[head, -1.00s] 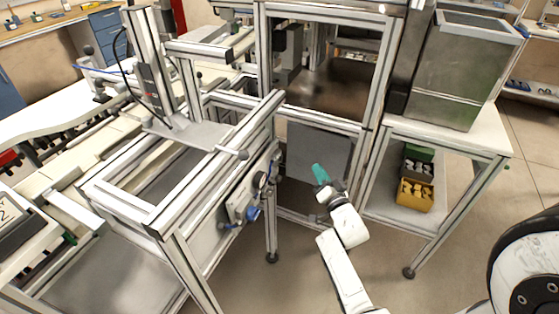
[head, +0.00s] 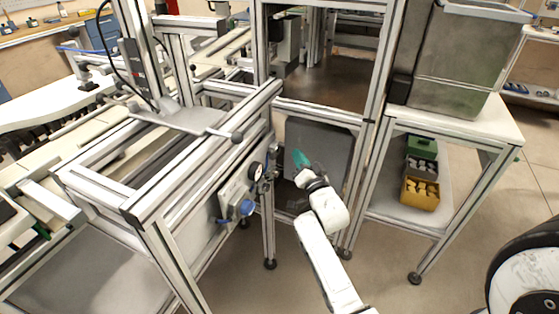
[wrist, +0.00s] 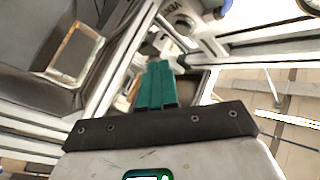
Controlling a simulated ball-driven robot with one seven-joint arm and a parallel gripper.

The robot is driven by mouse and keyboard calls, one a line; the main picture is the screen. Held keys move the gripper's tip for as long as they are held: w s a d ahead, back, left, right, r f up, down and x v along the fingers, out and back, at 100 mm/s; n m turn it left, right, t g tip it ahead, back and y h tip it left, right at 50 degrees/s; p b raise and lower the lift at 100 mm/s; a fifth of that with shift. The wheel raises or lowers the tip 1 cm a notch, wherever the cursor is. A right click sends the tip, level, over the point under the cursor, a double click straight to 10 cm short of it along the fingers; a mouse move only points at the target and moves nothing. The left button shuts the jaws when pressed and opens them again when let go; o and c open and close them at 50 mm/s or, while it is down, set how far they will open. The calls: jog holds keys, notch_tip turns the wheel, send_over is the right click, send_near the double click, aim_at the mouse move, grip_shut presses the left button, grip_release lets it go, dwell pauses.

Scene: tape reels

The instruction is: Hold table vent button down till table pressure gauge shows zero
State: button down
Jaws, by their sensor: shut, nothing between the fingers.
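The pressure gauge (head: 256,171) is a small round dial with a dark rim on the side panel of the aluminium-frame table; its needle is too small to read. A blue knob (head: 247,208) sits below and left of it. In the wrist view, a round grey fitting (wrist: 184,24) with a label starting "VEN" shows near the top, apparently the vent button. My gripper (head: 301,160), with teal fingers, is shut and empty to the right of the gauge, apart from the panel. In the wrist view its fingertips (wrist: 159,68) point toward the panel, below the label.
The table frame (head: 205,165) rises on the left, with a leg (head: 268,225) near my arm. A taller frame with a grey panel (head: 325,155) stands behind my gripper. A side table (head: 480,128) at right holds a metal bin and boxes below. Floor in front is open.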

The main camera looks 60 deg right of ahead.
aim_at(279, 151)
jog(key=w+b, duration=0.1)
jog(key=b, duration=0.3)
jog(key=w+b, duration=0.1)
jog(key=b, duration=0.3)
jog(key=shift+a+f, duration=0.1)
jog(key=shift+f, duration=0.1)
jog(key=shift+w+b, duration=0.1)
jog(key=shift+b, duration=0.3)
jog(key=shift+a+r, duration=0.15)
jog(key=shift+r, duration=0.05)
dwell(0.9)
jog(key=shift+w+b, duration=0.2)
jog(key=shift+b, duration=0.3)
jog(key=shift+w+b, duration=0.3)
jog(key=shift+b, duration=0.05)
jog(key=shift+w+b, duration=0.4)
dwell(2.4)
